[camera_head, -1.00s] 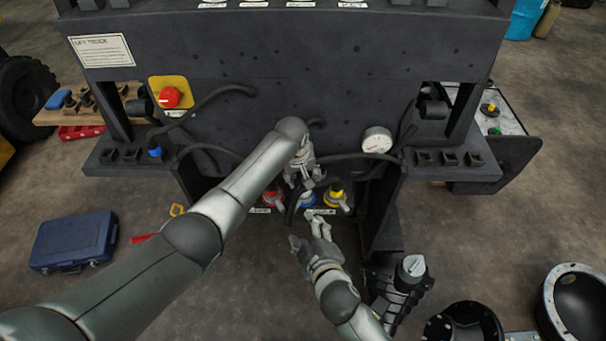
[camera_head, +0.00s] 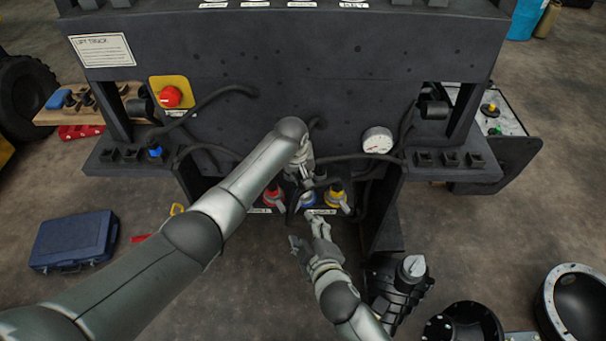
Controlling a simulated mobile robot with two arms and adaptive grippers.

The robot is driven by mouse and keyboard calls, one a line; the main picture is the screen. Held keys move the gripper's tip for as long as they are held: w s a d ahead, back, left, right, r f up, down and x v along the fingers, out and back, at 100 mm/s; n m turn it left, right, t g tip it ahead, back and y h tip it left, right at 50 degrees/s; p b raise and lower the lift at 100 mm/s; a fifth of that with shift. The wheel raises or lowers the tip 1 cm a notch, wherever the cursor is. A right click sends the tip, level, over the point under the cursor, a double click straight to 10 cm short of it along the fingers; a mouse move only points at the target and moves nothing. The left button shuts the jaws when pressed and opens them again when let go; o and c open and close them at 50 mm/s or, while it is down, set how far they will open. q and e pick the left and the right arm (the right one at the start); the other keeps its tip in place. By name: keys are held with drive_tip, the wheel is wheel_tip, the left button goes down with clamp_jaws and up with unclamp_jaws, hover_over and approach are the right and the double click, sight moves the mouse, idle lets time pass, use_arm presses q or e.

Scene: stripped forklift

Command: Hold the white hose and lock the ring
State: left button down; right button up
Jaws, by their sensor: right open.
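Three fittings sit low in the recess at the front of the dark forklift body: a red one (camera_head: 272,196), a blue one with a pale rim (camera_head: 308,200), and a yellow one (camera_head: 337,193). My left gripper (camera_head: 304,187) hangs over the blue fitting; its fingers are small and dark here, so I cannot tell if they hold anything. My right gripper (camera_head: 305,231) is open and empty, just in front of and below the blue fitting, with its fingers pointing towards it. I cannot make out a white hose or which ring is the lock ring.
Dark hoses (camera_head: 215,101) run along the forklift front (camera_head: 290,75). A gauge (camera_head: 377,140) and a red button (camera_head: 170,97) are mounted there. A blue case (camera_head: 73,241) lies on the floor at left. Dark round parts (camera_head: 463,326) stand at lower right.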

use_arm(q)
drive_tip(key=shift+s+d+f, duration=0.2)
drive_tip(key=shift+s+d, duration=0.1)
drive_tip(key=c, duration=2.1)
unclamp_jaws()
drive_tip(key=o, duration=1)
drive_tip(key=shift+r, duration=0.1)
drive_tip(key=shift+a+r, duration=0.1)
drive_tip(key=shift+r, duration=0.05)
